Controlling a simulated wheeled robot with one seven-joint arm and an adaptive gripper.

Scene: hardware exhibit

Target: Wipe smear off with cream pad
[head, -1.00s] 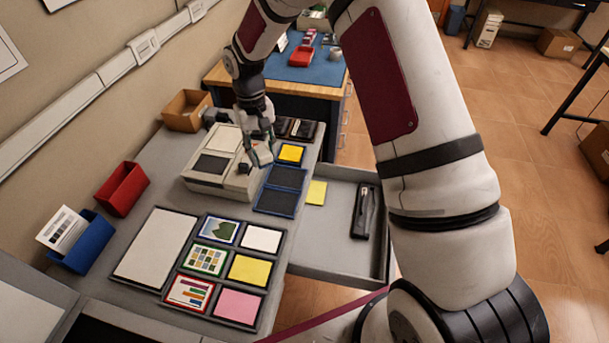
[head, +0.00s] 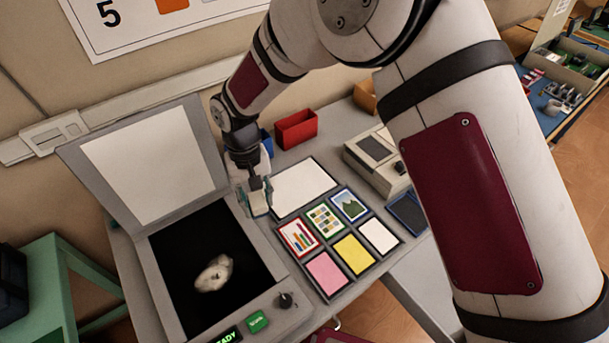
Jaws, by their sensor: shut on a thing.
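The smear (head: 214,273) is a pale, whitish-tan patch on the black glass (head: 185,238) of an open flatbed scanner. The cream pad (head: 259,208) is small and pale, held between the fingers of my gripper (head: 257,198). My gripper is shut on it and points down, just right of the glass, near the scanner's right edge and the blank white panel. The pad is up and right of the smear in the picture, apart from it. Its height above the scanner cannot be told exactly. The fingers partly hide the pad.
The scanner lid (head: 150,150) stands raised behind the glass. A dark knob (head: 285,300) and a green button (head: 257,321) are on the scanner's front edge. Colored cards (head: 325,268) lie to the right, with a red bin (head: 296,129) and a grey device (head: 372,160) behind.

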